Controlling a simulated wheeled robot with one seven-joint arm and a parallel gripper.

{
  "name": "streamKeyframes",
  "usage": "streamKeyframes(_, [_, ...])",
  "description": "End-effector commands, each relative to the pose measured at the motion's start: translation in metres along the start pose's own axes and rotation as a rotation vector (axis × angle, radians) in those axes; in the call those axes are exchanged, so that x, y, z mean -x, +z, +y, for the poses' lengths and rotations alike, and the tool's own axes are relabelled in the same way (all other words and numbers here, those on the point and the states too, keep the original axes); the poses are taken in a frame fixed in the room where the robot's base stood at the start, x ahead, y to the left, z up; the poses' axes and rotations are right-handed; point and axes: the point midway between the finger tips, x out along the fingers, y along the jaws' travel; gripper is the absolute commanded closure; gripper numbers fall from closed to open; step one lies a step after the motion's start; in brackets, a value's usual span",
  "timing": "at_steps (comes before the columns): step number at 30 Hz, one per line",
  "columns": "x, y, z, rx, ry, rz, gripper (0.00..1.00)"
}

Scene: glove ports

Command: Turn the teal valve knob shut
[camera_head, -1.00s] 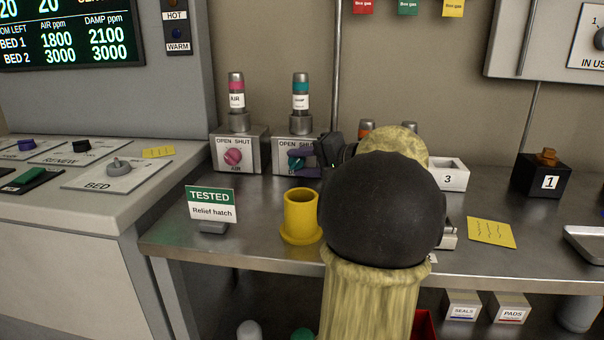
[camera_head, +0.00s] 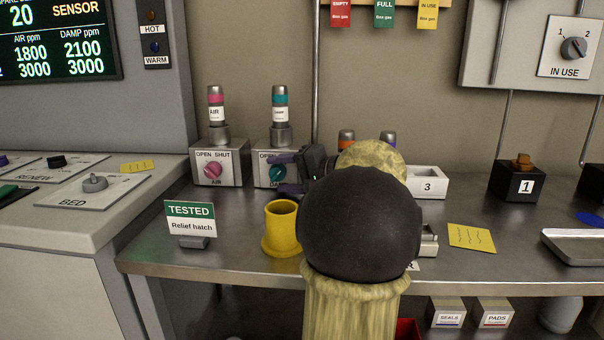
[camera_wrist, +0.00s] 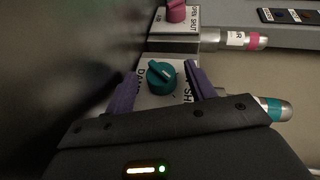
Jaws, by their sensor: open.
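The teal valve knob (camera_head: 276,172) is on the front of a grey box marked OPEN and SHUT (camera_head: 262,160), below a bottle with a teal band (camera_head: 279,101). In the wrist view the teal knob (camera_wrist: 161,75) shows between the two purple fingers of my gripper (camera_wrist: 158,85). The fingers are apart, with one on each side of the knob and a gap to it. In the head view my gripper (camera_head: 290,173) is at the right of the box and hides part of its label. My dark arm joint hides the table behind it.
The pink valve knob (camera_head: 213,170) sits on a like box to the left. A yellow cup (camera_head: 281,228) and a TESTED sign (camera_head: 191,220) stand in front on the steel table. A white bin marked 3 (camera_head: 429,183) is to the right.

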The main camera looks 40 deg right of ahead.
Motion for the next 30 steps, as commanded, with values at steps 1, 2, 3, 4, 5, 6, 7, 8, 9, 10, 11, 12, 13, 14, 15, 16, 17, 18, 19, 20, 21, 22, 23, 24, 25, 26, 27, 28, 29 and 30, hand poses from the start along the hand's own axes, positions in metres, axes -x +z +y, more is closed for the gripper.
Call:
streamKeyframes(1, [0.004, -0.001, -0.001, 0.000, 0.001, 0.002, 0.45])
streamKeyframes(2, [0.006, -0.001, -0.001, 0.000, 0.001, 0.002, 0.45])
streamKeyframes(3, [0.010, -0.001, -0.001, 0.000, 0.001, 0.002, 0.45])
streamKeyframes(4, [0.014, -0.001, -0.001, -0.001, 0.001, 0.002, 0.45])
streamKeyframes(5, [0.018, -0.001, -0.001, -0.001, 0.001, 0.003, 0.45])
streamKeyframes(6, [0.025, -0.001, -0.002, -0.001, 0.001, 0.004, 0.45])
streamKeyframes(7, [0.031, -0.001, -0.002, 0.000, 0.001, 0.004, 0.45])
streamKeyframes(8, [0.036, -0.001, -0.002, 0.000, 0.001, 0.005, 0.45])
streamKeyframes(9, [0.044, -0.001, -0.003, 0.001, 0.000, 0.004, 0.45])
streamKeyframes(10, [0.050, -0.002, -0.002, 0.000, 0.001, 0.006, 0.45])
streamKeyframes(11, [0.057, -0.001, -0.002, 0.000, 0.001, 0.005, 0.45])
streamKeyframes(12, [0.064, -0.001, -0.002, 0.000, 0.001, 0.005, 0.45])
streamKeyframes(13, [0.070, -0.001, -0.002, -0.001, 0.001, 0.004, 0.45])
streamKeyframes(14, [0.076, -0.002, -0.002, -0.001, 0.002, 0.005, 0.45])
streamKeyframes(15, [0.084, -0.001, -0.002, -0.001, 0.001, 0.005, 0.45])
streamKeyframes(16, [0.090, -0.001, -0.002, -0.001, 0.001, 0.005, 0.45])
streamKeyframes(17, [0.096, -0.001, -0.002, -0.001, 0.000, 0.005, 0.45])
streamKeyframes(18, [0.104, -0.001, -0.002, -0.001, 0.001, 0.005, 0.45])
streamKeyframes(19, [0.110, -0.001, -0.002, -0.001, 0.001, 0.004, 0.45])
streamKeyframes(20, [0.116, -0.001, -0.002, -0.001, 0.001, 0.005, 0.45])
streamKeyframes(21, [0.124, -0.001, -0.002, -0.001, 0.001, 0.004, 0.45])
streamKeyframes(22, [0.130, -0.001, -0.002, -0.001, 0.001, 0.005, 0.45])
streamKeyframes(23, [0.136, -0.001, -0.002, -0.001, 0.001, 0.005, 0.45])
streamKeyframes(24, [0.144, -0.001, -0.002, -0.001, 0.001, 0.005, 0.45])
streamKeyframes(25, [0.149, -0.001, -0.002, -0.001, 0.001, 0.004, 0.45])
streamKeyframes(26, [0.154, -0.001, -0.002, 0.000, 0.001, 0.004, 0.45])
streamKeyframes(27, [0.159, -0.001, -0.001, 0.000, 0.001, 0.004, 0.45])
streamKeyframes(28, [0.163, -0.001, -0.001, 0.000, 0.001, 0.004, 0.45])
streamKeyframes(29, [0.166, -0.001, -0.001, 0.000, 0.001, 0.003, 0.45])
streamKeyframes(30, [0.169, -0.001, -0.001, 0.000, 0.000, 0.001, 0.45])
